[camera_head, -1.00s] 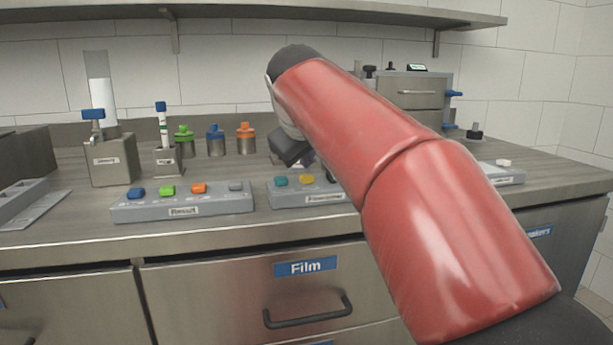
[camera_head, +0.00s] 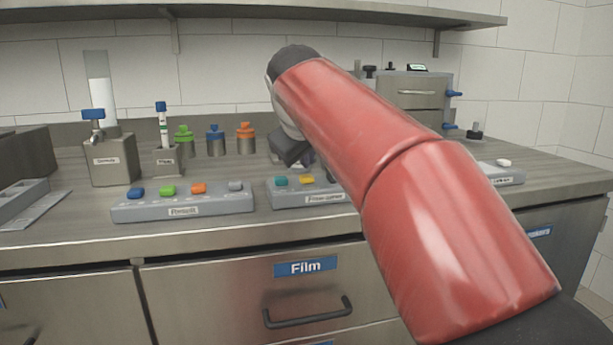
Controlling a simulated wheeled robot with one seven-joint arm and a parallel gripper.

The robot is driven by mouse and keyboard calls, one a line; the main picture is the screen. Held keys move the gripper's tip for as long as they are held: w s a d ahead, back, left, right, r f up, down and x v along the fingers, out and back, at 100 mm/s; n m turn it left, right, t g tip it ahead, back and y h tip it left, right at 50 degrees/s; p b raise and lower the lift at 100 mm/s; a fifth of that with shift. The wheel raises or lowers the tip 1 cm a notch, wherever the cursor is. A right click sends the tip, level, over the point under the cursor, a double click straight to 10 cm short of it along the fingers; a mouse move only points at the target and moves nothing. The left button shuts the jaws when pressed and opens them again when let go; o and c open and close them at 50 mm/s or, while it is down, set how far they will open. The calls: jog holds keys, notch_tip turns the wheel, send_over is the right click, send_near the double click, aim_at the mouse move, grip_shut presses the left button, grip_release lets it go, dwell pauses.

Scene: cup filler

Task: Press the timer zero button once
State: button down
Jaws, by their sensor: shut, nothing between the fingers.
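A grey button box (camera_head: 318,197) stands near the counter's front edge at the middle. It carries a teal button (camera_head: 281,181) and a yellow button (camera_head: 307,179); my red arm covers its right part. Its label is too blurred to read, and I cannot tell which button is the timer zero button. My gripper (camera_head: 290,149) shows as a dark blocky end above and behind this box, partly behind my arm. It is shut and empty. I cannot see it touching any button.
A longer box (camera_head: 183,210) with blue, green, orange and grey buttons stands to the left. Behind it are metal dispensers (camera_head: 111,163) and several colour-capped canisters (camera_head: 215,143). A metal machine (camera_head: 405,95) stands at the back right. A shelf (camera_head: 250,13) hangs above.

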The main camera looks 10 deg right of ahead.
aim_at(307, 178)
jog(key=shift+f, duration=0.15)
jog(key=shift+f, duration=0.3)
jog(key=shift+f+b, duration=0.5)
jog(key=shift+b, duration=0.1)
dwell(0.4)
dwell(0.4)
jog(key=shift+r+p, duration=0.9)
jog(key=shift+p, duration=0.05)
jog(key=shift+r, duration=0.1)
notch_tip(307, 178, up, 5)
jog(key=p, duration=0.5)
